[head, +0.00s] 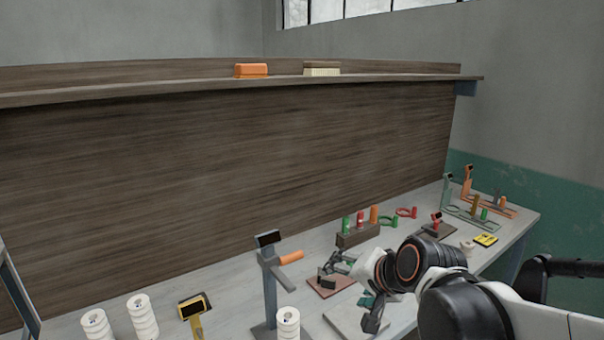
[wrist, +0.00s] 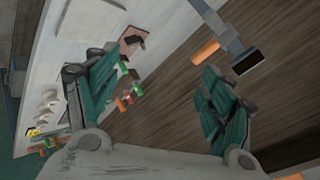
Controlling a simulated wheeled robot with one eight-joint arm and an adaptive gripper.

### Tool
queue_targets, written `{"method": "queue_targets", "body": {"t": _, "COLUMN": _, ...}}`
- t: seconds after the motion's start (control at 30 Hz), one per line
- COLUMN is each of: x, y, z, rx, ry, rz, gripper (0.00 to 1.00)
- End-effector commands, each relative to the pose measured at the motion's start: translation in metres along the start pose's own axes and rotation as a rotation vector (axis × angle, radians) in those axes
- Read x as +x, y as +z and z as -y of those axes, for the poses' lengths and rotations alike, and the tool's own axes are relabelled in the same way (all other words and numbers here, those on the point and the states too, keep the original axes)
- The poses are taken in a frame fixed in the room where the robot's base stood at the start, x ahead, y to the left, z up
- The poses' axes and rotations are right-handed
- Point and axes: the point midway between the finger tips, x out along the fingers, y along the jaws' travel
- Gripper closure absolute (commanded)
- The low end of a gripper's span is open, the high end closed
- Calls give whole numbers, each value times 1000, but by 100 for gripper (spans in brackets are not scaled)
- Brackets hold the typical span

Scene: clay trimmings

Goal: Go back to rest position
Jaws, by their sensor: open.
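My gripper (wrist: 160,68) is open and empty, its two teal-padded fingers spread wide in the wrist view. In the head view my gripper (head: 370,308) is partly hidden by my own wrist and shows low over the workbench (head: 235,262), right of the middle. Between and behind the fingers, the wrist view shows the bench top at left and the brown wooden back panel (wrist: 165,110) at right. Nothing is held.
A grey stand with an orange handle (head: 270,285) rises left of my gripper. A wooden rack (head: 357,236) with red, green and orange pieces stands behind. White rolls (head: 143,318) stand front left. An orange block (head: 251,70) and a brush (head: 321,70) lie on the upper shelf.

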Motion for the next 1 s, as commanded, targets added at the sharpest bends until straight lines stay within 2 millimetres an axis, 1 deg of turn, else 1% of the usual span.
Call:
{"method": "queue_targets", "body": {"t": 0.03, "x": -12, "y": 7, "z": -14, "rx": -52, "ry": 27, "rz": -4, "gripper": 25}}
{"method": "queue_targets", "body": {"t": 0.17, "x": -41, "y": 21, "z": -44, "rx": -195, "ry": 100, "rz": -6, "gripper": 25}}
{"method": "queue_targets", "body": {"t": 0.2, "x": -50, "y": 26, "z": -55, "rx": -239, "ry": 123, "rz": -5, "gripper": 25}}
{"method": "queue_targets", "body": {"t": 0.4, "x": -87, "y": 51, "z": -104, "rx": -446, "ry": 236, "rz": 12, "gripper": 25}}
{"method": "queue_targets", "body": {"t": 0.5, "x": -100, "y": 62, "z": -125, "rx": -529, "ry": 283, "rz": 25, "gripper": 25}}
{"method": "queue_targets", "body": {"t": 0.6, "x": -109, "y": 70, "z": -140, "rx": -587, "ry": 315, "rz": 35, "gripper": 25}}
{"method": "queue_targets", "body": {"t": 0.7, "x": -114, "y": 74, "z": -148, "rx": -619, "ry": 334, "rz": 43, "gripper": 25}}
{"method": "queue_targets", "body": {"t": 1.0, "x": -116, "y": 75, "z": -150, "rx": -632, "ry": 341, "rz": 46, "gripper": 25}}
